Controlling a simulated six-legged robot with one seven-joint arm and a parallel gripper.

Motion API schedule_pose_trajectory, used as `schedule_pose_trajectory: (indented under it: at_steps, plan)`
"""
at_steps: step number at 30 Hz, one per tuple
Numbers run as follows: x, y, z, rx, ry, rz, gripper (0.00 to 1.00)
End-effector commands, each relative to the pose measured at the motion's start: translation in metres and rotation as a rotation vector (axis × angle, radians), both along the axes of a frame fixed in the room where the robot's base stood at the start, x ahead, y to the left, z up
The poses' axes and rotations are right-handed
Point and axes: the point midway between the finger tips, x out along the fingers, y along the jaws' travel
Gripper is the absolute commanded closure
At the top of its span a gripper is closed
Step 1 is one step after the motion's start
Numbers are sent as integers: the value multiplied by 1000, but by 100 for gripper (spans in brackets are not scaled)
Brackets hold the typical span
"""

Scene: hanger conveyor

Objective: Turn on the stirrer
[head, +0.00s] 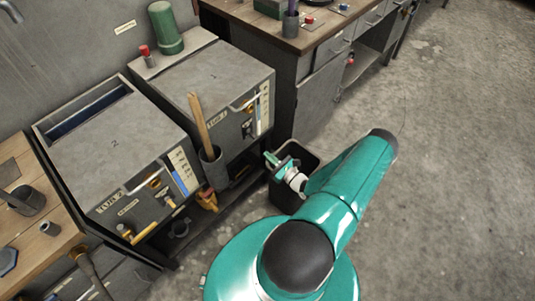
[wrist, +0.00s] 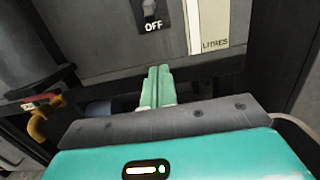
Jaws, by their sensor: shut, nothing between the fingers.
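A dark switch (wrist: 150,8) with an "OFF" label sits on the grey front of a tank, at the top of the wrist view. Its upper part is cut off by the frame edge. A "LITRES" gauge strip (wrist: 207,25) is to its right. My gripper also shows in the head view (head: 270,158), in front of the tank's lower edge.
A second grey tank (head: 115,140) marked 2 stands to the left. A dark holder with wooden sticks (head: 212,155) hangs between the tanks. A black bin (head: 300,165) is under my arm. A workbench (head: 305,40) stands behind; the floor at right is clear.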

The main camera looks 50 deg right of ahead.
Motion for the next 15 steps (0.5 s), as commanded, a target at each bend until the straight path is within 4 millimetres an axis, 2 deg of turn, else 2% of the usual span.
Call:
schedule_pose_trajectory:
  at_steps: [3, 12, 13, 15]
  plan:
    - [24, 1, 2, -1, -1, 2, 100]
    - [80, 3, 7, 0, -1, 2, 100]
    - [85, 3, 8, 0, -1, 2, 100]
    - [76, 1, 21, -1, 0, 0, 100]
